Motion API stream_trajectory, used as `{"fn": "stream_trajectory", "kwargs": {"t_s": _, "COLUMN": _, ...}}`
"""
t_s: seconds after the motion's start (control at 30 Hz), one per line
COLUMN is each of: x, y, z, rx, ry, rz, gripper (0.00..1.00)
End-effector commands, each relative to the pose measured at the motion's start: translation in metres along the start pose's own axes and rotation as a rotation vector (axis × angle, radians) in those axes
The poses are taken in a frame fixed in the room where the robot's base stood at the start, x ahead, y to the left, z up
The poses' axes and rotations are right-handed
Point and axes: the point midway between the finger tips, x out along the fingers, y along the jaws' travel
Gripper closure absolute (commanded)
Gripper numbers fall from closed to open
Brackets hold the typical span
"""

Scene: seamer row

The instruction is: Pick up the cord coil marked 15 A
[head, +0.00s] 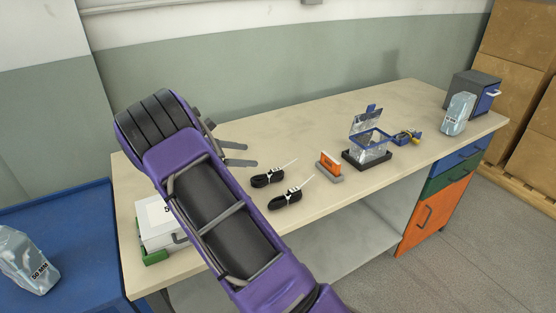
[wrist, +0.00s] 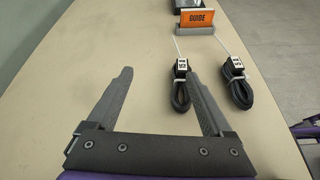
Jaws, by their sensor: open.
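Two black cord coils lie on the bench, each with a white tag and a pale cord end. The left one in the wrist view (wrist: 181,94) is the farther one in the head view (head: 265,179). The right one in the wrist view (wrist: 239,92) is the nearer one in the head view (head: 286,199). Their tags are too small to read surely. My gripper (head: 247,155) is open and empty over the bench. In the wrist view (wrist: 162,72), its right finger appears just beside the left coil; the right coil is outside the fingers.
An orange GUIDE sign (wrist: 197,20) in a grey stand is beyond the coils. A clear-lidded box (head: 367,152), a blue-yellow item (head: 407,136) and a pouch (head: 457,114) stand farther right. A white box (head: 153,226) is partly behind my arm. The bench's back strip is clear.

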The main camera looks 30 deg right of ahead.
Motion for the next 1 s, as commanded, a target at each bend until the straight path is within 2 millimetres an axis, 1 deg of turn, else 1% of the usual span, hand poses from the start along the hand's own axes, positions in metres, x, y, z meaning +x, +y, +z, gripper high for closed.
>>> {"fn": "stream_trajectory", "kwargs": {"t_s": 0.03, "x": 0.012, "y": -0.013, "z": -0.01, "rx": -0.047, "ry": -0.021, "rz": -0.039, "gripper": 0.15}}
{"fn": "stream_trajectory", "kwargs": {"t_s": 0.1, "x": 0.02, "y": -0.024, "z": -0.017, "rx": -0.091, "ry": -0.041, "rz": -0.071, "gripper": 0.15}}
{"fn": "stream_trajectory", "kwargs": {"t_s": 0.2, "x": 0.029, "y": -0.031, "z": -0.022, "rx": -0.116, "ry": -0.051, "rz": -0.09, "gripper": 0.15}}
{"fn": "stream_trajectory", "kwargs": {"t_s": 0.53, "x": 0.059, "y": -0.036, "z": -0.021, "rx": -0.115, "ry": -0.052, "rz": -0.091, "gripper": 0.15}}
{"fn": "stream_trajectory", "kwargs": {"t_s": 0.7, "x": 0.085, "y": -0.042, "z": -0.022, "rx": -0.114, "ry": -0.053, "rz": -0.091, "gripper": 0.15}}
{"fn": "stream_trajectory", "kwargs": {"t_s": 0.8, "x": 0.096, "y": -0.043, "z": -0.021, "rx": -0.112, "ry": -0.051, "rz": -0.09, "gripper": 0.15}}
{"fn": "stream_trajectory", "kwargs": {"t_s": 1.0, "x": 0.098, "y": -0.042, "z": -0.021, "rx": -0.111, "ry": -0.05, "rz": -0.087, "gripper": 0.15}}
